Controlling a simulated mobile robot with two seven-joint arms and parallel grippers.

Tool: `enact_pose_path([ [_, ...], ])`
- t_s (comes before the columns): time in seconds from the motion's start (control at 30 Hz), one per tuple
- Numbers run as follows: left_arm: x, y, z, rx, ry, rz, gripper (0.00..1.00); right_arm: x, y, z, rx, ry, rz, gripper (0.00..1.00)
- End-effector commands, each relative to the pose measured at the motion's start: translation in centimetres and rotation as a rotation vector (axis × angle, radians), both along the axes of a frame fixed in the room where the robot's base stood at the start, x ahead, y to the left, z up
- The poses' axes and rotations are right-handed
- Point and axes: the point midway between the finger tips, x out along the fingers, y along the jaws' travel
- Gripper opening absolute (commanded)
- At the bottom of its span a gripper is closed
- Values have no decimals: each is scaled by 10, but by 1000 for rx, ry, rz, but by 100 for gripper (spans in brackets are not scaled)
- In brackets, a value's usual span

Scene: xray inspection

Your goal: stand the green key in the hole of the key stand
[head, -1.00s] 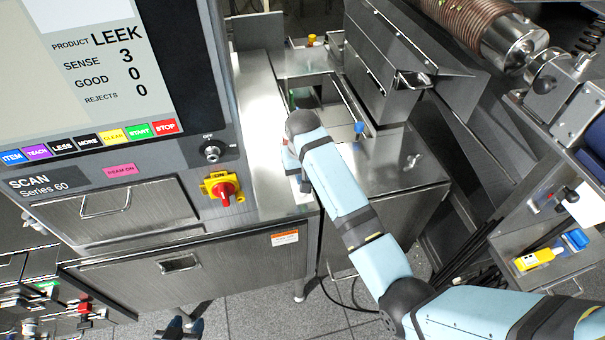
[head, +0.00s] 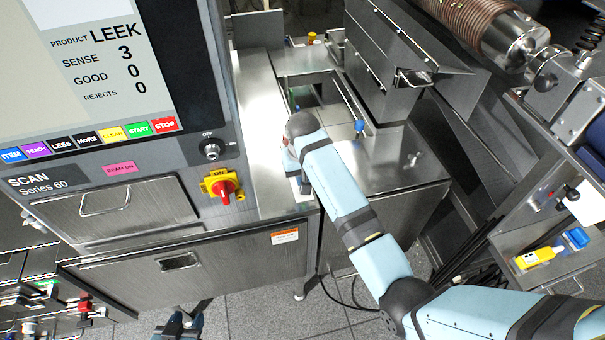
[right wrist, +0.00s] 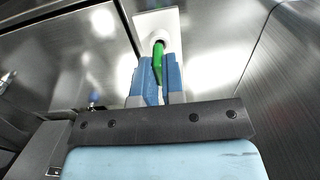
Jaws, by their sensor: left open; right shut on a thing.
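The green key (right wrist: 158,62) is between the blue fingers of my right gripper (right wrist: 161,80), which is shut on it. In the right wrist view the key leans slightly, and its far end is at the dark hole of the white key stand (right wrist: 170,22). I cannot tell how deep the end sits in the hole. In the head view my right arm hides the key and its gripper. My left gripper (head: 180,328) is open and empty at the bottom edge of the head view, over the floor and away from the stand.
The scanner cabinet (head: 150,215) with its screen and red switch (head: 224,191) stands left of my right arm. A steel hopper (head: 385,60) is behind on the right. A yellow object (head: 535,258) lies on a shelf at the right. Bare steel surrounds the stand.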

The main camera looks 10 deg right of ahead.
Motion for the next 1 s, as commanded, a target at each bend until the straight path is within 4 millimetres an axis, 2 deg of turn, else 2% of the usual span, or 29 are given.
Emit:
enact_pose_path([
  [0.47, -9, -2, -6, -5, 17, 4, 43, 0, 0, -13, 0, 0, 0, 0],
  [0.5, -9, -3, -6, -7, 17, 5, 43, 0, 0, -13, 0, 0, 0, 12],
  [0.6, -8, -4, -6, -11, 16, 8, 43, 0, 0, -12, 0, 0, 0, 34],
  [0.63, -8, -4, -5, -12, 16, 9, 43, 0, 0, -12, 0, 0, 0, 39],
  [0.93, -1, -4, -2, -13, 4, 9, 43, 0, 0, -12, 0, 0, 0, 39],
  [1.0, 1, -3, -1, -13, 1, 11, 43, 3, 0, -6, 0, -2, 0, 39],
])
